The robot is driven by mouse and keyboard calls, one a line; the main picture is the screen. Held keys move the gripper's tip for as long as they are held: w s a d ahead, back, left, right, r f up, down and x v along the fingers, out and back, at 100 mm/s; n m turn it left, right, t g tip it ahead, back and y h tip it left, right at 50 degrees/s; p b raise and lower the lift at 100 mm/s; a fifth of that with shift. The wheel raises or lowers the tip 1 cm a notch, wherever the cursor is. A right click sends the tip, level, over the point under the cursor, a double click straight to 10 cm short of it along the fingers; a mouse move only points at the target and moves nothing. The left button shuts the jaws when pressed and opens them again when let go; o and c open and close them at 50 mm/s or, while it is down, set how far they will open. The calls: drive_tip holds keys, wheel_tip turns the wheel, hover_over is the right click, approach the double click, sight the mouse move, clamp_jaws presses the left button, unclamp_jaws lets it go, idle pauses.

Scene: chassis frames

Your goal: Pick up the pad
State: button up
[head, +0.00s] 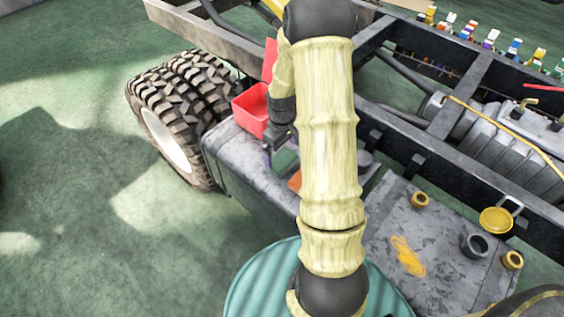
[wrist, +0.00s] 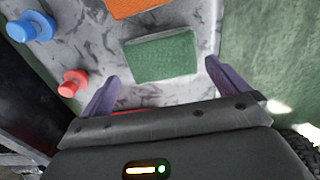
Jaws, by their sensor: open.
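A green rectangular pad (wrist: 163,56) lies flat on a worn grey surface (wrist: 204,30), between and just beyond my fingertips in the wrist view. In the head view the green pad (head: 286,160) is partly hidden by my arm. My gripper (wrist: 163,72) is open, with its two purple fingers spread wider than the pad and nothing between them. In the head view my gripper (head: 274,147) is close to the pad. An orange pad (wrist: 130,7) lies beyond the green one, cut off by the frame, and shows partly in the head view (head: 295,181).
A red open box (head: 251,108) stands by the truck tyres (head: 188,105). A blue part (wrist: 30,27) and a red part (wrist: 73,82) are left of the pad. Yellow rings (head: 420,199), a grey ring (head: 475,245) and a yellow-orange cloth-like patch (head: 408,256) lie right of my arm.

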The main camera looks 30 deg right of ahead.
sight(282, 159)
wheel_tip(282, 159, down, 5)
drive_tip(key=shift+s+f+b, duration=0.1)
drive_tip(key=shift+s+b, duration=0.05)
drive_tip(key=shift+b, duration=0.4)
drive_tip(key=c, duration=0.7)
drive_tip(key=shift+r, duration=0.2)
wheel_tip(282, 159, up, 10)
drive_tip(key=shift+f+p, duration=0.1)
drive_tip(key=shift+p, duration=0.95)
